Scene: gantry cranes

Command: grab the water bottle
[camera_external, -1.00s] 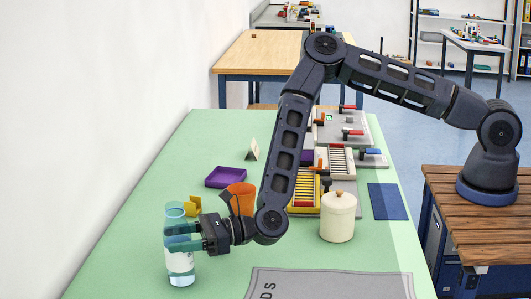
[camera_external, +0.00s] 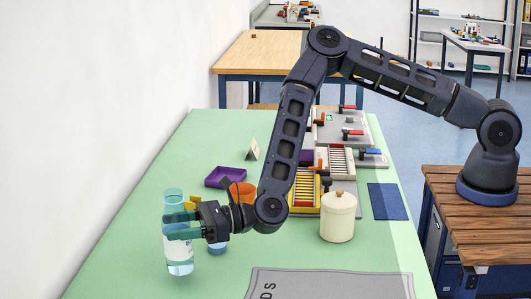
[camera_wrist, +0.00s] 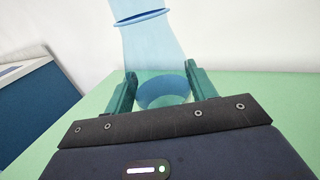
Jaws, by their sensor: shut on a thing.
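The water bottle (camera_external: 179,258) is clear light blue with a pale label, upright near the left edge of the green table. My gripper (camera_external: 182,232) reaches it from the right, and its green fingers are shut around the bottle's upper part. The bottle appears held slightly above the table. In the wrist view, the bottle (camera_wrist: 150,45) stands between the two green fingers of my gripper (camera_wrist: 160,88), with a blue ring around it. Part of the bottle is hidden behind the fingers in the external view.
A blue item (camera_external: 217,248) shows just under my gripper. A cream lidded jar (camera_external: 338,218) stands to the right.

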